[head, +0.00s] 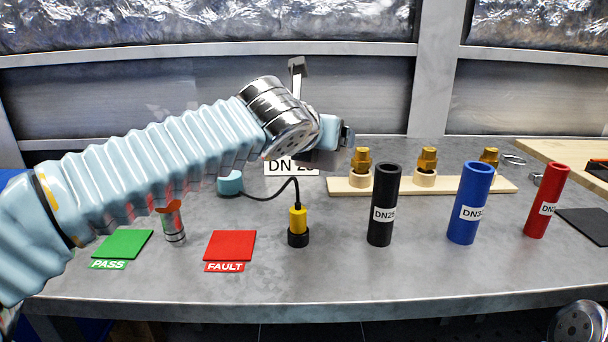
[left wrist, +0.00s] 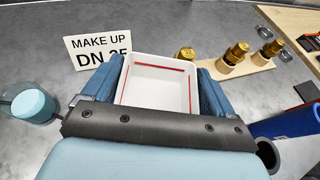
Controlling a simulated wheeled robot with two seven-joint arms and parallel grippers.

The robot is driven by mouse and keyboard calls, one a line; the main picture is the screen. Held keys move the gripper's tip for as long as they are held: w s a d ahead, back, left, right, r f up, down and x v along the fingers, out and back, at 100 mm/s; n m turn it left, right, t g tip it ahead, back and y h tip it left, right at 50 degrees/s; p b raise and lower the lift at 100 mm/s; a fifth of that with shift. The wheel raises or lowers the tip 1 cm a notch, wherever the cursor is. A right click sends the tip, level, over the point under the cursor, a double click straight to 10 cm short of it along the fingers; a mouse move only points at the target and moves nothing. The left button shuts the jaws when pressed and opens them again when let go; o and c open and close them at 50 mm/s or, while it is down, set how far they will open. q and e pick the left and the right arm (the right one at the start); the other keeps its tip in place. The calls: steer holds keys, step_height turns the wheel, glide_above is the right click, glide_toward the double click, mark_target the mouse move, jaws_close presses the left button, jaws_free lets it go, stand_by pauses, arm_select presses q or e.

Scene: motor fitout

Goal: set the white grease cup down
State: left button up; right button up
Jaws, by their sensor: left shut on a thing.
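The white grease cup (left wrist: 157,98) shows in the left wrist view as a squarish, open-topped white box with a red line around its inside walls. My left gripper (left wrist: 160,70) is shut on it, with one blue finger along each side. In the head view my left gripper (head: 335,143) is over the back middle of the bench, largely behind my own arm, and I cannot make out the cup there. The cup's underside is hidden, so I cannot tell its height above the bench. My right gripper is not in view.
A sign (left wrist: 97,46) reading MAKE UP DN 25 stands beside the cup. A wooden rack (head: 460,184) with brass fittings is to the right. Black (head: 384,220), blue (head: 470,210) and red (head: 546,205) tubes stand in front. A yellow-black corded device (head: 298,225) stands near the red FAULT pad (head: 230,244).

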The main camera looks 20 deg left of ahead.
arm_select(q)
steer(key=w+a+f, duration=0.2)
steer(key=w+f, duration=0.1)
steer(key=w+a+f, duration=0.2)
steer(key=shift+f+b, duration=0.2)
steer(key=shift+b, duration=0.1)
steer(key=f, duration=0.2)
steer(key=w+a+f+b, duration=0.1)
steer(key=shift+w+f, duration=0.1)
steer(key=shift+f, duration=0.65)
steer(key=shift+f, duration=0.1)
steer(key=shift+f, duration=0.15)
steer(key=o, duration=0.9)
